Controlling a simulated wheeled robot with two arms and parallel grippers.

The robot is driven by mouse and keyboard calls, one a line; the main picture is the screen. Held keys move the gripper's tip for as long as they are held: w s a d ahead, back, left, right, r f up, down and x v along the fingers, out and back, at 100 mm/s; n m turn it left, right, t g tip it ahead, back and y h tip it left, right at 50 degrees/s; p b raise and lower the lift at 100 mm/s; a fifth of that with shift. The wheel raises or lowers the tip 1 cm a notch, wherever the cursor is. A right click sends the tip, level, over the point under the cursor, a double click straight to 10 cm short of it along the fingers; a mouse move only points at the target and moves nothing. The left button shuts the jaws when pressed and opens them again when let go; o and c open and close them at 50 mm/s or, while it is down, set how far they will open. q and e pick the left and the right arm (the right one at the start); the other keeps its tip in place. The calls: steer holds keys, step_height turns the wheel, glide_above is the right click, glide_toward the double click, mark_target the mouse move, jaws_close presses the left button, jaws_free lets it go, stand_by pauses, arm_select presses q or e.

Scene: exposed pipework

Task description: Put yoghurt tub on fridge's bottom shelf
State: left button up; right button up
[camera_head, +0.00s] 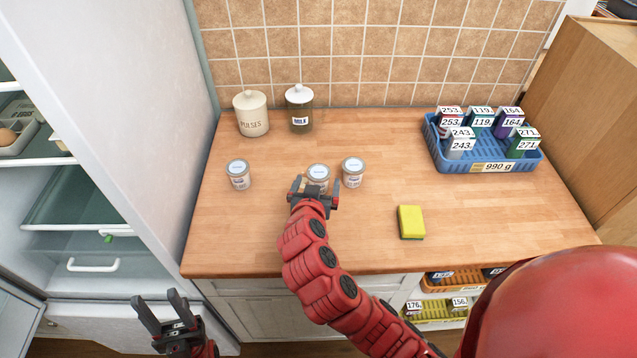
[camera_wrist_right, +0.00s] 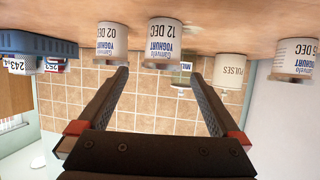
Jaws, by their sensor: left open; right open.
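Three yoghurt tubs with pale lids stand on the wooden counter (camera_head: 260,235): left (camera_head: 238,174), middle (camera_head: 318,173) and right (camera_head: 353,172). In the upside-down right wrist view, the middle tub (camera_wrist_right: 163,42) reads 12 DEC and the right one (camera_wrist_right: 112,42) reads 02 DEC. The left tub (camera_wrist_right: 294,58) is partly cut off there. My right gripper (camera_head: 315,190) is open, just in front of the middle tub and partly hiding it. My left gripper (camera_head: 160,300) is open and empty, low beside the fridge. The fridge stands open, its lower glass shelf (camera_head: 75,228) above a handled drawer.
A yellow sponge (camera_head: 411,222) lies on the counter. A blue basket (camera_head: 485,160) of labelled packs is at right. An egg tray (camera_head: 18,133) is higher in the fridge.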

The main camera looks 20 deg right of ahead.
mark_target(318, 176)
steer(key=shift+p+x, duration=1.5)
steer(key=shift+x, duration=1)
steer(key=shift+w+d+f, duration=0.1)
steer(key=shift+w+f, duration=0.25)
steer(key=shift+w, duration=0.05)
steer(key=c, duration=1.5)
steer(key=shift+r, duration=0.1)
